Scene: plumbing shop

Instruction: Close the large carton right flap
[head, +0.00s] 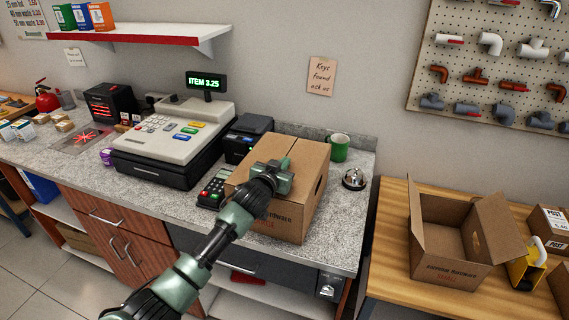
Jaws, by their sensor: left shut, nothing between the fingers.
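The large carton (309,211) is a brown cardboard box on the grey speckled counter, with a hand hole in its right side. Its top (303,152) looks mostly covered by flaps lying about flat. I cannot tell whether the right flap is fully down. My left gripper (283,165) is shut and empty at the top of the carton. It and my left arm hide the middle of the top and part of the front. I cannot tell whether the fingertips touch the cardboard. My right gripper is out of view.
A card terminal (216,188) and a cash register (177,142) stand left of the carton. A green mug (339,150) and a bell (354,179) are at its right. A smaller open carton (447,267) sits on the wooden table (394,240).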

